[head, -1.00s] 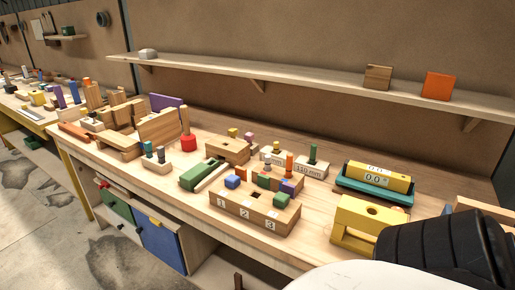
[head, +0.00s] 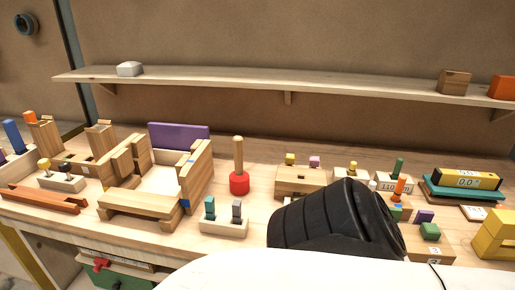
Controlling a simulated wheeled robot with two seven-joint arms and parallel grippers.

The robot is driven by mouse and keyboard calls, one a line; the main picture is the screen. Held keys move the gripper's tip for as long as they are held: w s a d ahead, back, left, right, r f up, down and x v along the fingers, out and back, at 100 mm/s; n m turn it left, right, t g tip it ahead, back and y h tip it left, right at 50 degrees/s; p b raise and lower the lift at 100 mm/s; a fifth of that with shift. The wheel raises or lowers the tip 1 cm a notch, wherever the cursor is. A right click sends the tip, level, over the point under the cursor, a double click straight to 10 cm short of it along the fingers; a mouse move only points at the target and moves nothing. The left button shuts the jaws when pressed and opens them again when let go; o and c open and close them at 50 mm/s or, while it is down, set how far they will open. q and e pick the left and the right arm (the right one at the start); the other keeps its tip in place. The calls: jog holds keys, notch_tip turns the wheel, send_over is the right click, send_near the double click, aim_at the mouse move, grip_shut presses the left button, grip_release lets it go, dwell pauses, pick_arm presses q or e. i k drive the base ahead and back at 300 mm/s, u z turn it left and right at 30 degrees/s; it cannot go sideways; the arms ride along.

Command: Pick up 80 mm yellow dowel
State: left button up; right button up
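Several small yellow pegs show in the head view, and I cannot tell for sure which is the 80 mm dowel. One yellow-topped peg (head: 353,166) stands in a small pale block right of centre, partly behind my dark arm part. Another yellow peg (head: 290,158) rises at the back of a wooden block (head: 300,178). A third yellow-topped peg (head: 45,164) stands in a small block at the far left. Neither gripper is in view. A black ribbed part and a white link of my own arm cover the front middle and right of the bench.
A red-based wooden post (head: 238,181) and a wooden frame (head: 140,203) stand left of centre. A yellow block (head: 492,238) is at the right edge. A shelf (head: 220,76) runs above the bench.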

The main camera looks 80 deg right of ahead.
aim_at(353, 166)
jog(key=z, duration=0.05)
jog(key=i, duration=0.4)
jog(key=z, duration=2.95)
